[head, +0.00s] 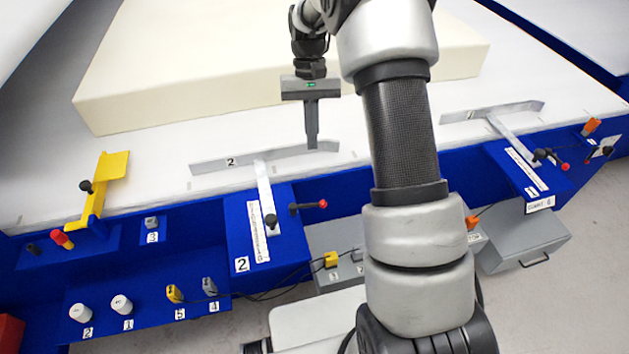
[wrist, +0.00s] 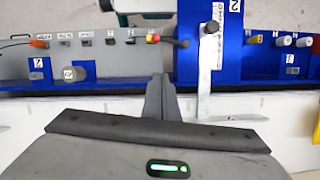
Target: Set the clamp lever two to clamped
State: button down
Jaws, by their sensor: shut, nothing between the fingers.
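The station marked 2 (head: 241,263) is a blue bracket on the table's front edge. A short dark lever with a red tip (head: 323,204) sticks out to the right from its side, roughly level; it also shows in the wrist view (wrist: 153,38). A silver arm with a black knob (head: 271,222) runs from the bracket to a long silver bar (head: 210,164) marked 2 on the white table. My gripper (head: 312,145) is shut and empty, pointing down just above the right part of the bar. In the wrist view its fingertips (wrist: 160,77) are apart from the lever.
A large cream foam block (head: 200,75) lies behind my gripper. A yellow lever bracket (head: 105,185) and white knobs (head: 122,304) stand on the left. Grey boxes (head: 325,240) with cables sit below the edge. A similar station (head: 525,165) is at right. My arm hides part of the front edge.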

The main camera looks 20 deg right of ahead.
send_near(317, 204)
jog(key=w+f, duration=0.4)
jog(key=f, duration=0.1)
jog(key=s, duration=0.2)
jog(key=s+f+b, duration=0.1)
jog(key=s, duration=0.1)
jog(key=shift+a, duration=0.15)
jog(key=shift+s+m+y, duration=0.3)
jog(key=shift+s+m, duration=0.2)
jog(key=shift+m, duration=0.5)
jog(key=shift+s+m+p, duration=0.3)
jog(key=shift+s+m, duration=0.15)
jog(key=shift+m, duration=0.25)
jog(key=s+a+m+t+y, duration=0.2)
jog(key=s+m, duration=0.3)
jog(key=m, duration=0.6)
jog(key=shift+s+a+m+t+p, duration=0.3)
jog(key=shift+a+m+t+p, duration=0.15)
jog(key=shift+a, duration=0.3)
jog(key=shift+s, duration=0.1)
